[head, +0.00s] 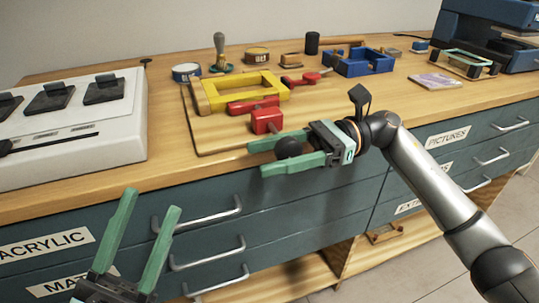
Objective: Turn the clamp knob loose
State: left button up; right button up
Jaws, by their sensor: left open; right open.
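The clamp is red, and its block (265,121) sits at the front edge of a wooden board on the bench. A dark round knob (289,147) shows just below and right of the block, at the bench edge. My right gripper (257,158) reaches in from the right, open, with one green finger above the knob and one below it. The knob appears between the fingers; whether they touch it I cannot tell. The knob's link to the clamp is hidden. My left gripper (151,205) is open and empty, low in front of the drawers.
A yellow frame (240,92) and a red bar (253,105) lie on the board (212,139) behind the clamp. A white unit with black levers (112,140) stands at left. Drawer handles (205,222) stick out below the bench edge.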

jog(key=shift+s+a, duration=0.1)
jog(key=shift+a, duration=0.1)
grip_shut()
dwell(0.4)
